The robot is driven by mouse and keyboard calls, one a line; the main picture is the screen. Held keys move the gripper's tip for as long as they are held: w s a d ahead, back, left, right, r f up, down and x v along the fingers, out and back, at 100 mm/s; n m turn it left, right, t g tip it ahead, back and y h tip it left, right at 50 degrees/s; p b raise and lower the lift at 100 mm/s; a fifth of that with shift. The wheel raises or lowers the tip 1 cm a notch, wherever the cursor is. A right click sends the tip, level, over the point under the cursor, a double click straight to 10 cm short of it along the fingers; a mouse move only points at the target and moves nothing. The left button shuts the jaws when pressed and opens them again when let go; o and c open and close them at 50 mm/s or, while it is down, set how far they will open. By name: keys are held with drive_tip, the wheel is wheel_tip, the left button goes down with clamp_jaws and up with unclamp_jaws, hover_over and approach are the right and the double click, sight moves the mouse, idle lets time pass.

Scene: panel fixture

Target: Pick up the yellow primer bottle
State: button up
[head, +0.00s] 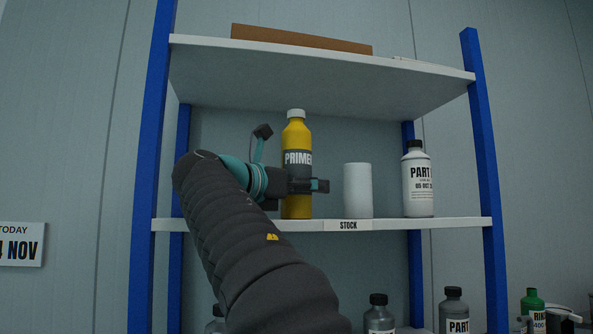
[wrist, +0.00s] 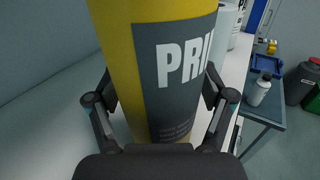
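The yellow primer bottle (head: 296,135) has a white cap and a grey label reading PRIMER. It stands upright on the middle shelf, at the left of the other stock. My gripper (head: 305,187) is at its lower half, in front of its label. In the wrist view the bottle (wrist: 175,75) fills the space between the two fingers of my gripper (wrist: 160,98). One finger is on each side, very close to the bottle's sides. Whether the pads press on it is not clear. The bottle's top is out of the wrist view.
A plain white cylinder (head: 357,190) and a white bottle with a black cap (head: 417,182) stand to the right on the same shelf (head: 450,224). A board (head: 300,40) lies on the upper shelf. Blue uprights (head: 150,170) frame the rack. Several bottles stand lower down.

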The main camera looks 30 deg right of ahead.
drive_tip(key=c, duration=1.2)
drive_tip(key=shift+r, duration=0.1)
drive_tip(key=shift+c, duration=0.2)
